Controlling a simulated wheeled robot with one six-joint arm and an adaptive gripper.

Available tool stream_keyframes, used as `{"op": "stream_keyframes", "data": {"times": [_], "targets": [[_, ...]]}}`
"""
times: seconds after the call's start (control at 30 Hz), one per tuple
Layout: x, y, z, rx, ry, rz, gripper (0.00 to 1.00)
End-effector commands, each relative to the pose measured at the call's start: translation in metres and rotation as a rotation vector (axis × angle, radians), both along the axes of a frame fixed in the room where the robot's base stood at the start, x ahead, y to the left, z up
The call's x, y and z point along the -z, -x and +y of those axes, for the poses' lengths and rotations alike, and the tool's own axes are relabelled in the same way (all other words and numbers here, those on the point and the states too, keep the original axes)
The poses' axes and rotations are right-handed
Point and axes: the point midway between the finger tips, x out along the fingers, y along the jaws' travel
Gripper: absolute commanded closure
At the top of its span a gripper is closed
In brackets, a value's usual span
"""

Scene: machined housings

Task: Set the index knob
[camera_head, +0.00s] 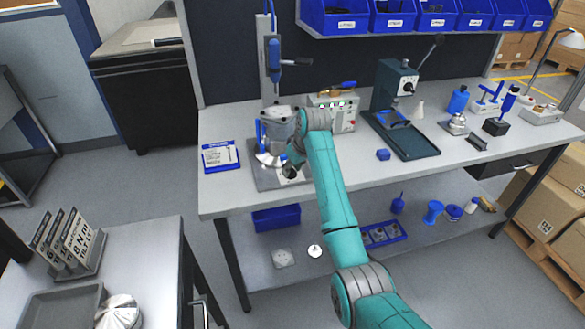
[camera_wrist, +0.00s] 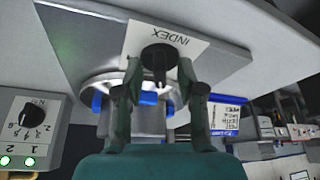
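The index knob (camera_wrist: 158,57) is black and sits on a white plate marked INDEX (camera_wrist: 180,36) on the grey base of a fixture in the wrist view. My gripper (camera_wrist: 159,70) has one finger on each side of the knob. The fingers stand apart with a gap to the knob, and it is not gripped. In the head view my gripper (camera_head: 292,168) is at the front of the fixture base (camera_head: 265,180), and it largely hides the knob. A round metal part (camera_wrist: 112,88) with blue pieces lies beyond the knob in the wrist view.
A control box (camera_head: 340,113) with a dial stands behind my arm; the dial (camera_wrist: 33,111) shows in the wrist view. A blue-framed card (camera_head: 220,155) lies left of the fixture. A green tray (camera_head: 415,142) and small tools lie to the right on the bench.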

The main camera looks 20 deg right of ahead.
Motion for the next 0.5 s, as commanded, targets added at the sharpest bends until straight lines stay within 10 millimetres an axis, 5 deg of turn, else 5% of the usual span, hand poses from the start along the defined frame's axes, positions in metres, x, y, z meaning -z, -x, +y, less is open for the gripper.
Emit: {"op": "stream_keyframes", "data": {"times": [0.23,0.4,0.5], "targets": [[0.0007,-0.0002,0.0001,0.000,0.000,0.000,0.61],[0.0006,-0.0002,0.0000,0.000,0.000,0.000,1.00],[0.0006,-0.0002,0.0000,0.000,0.000,0.000,1.00]]}}
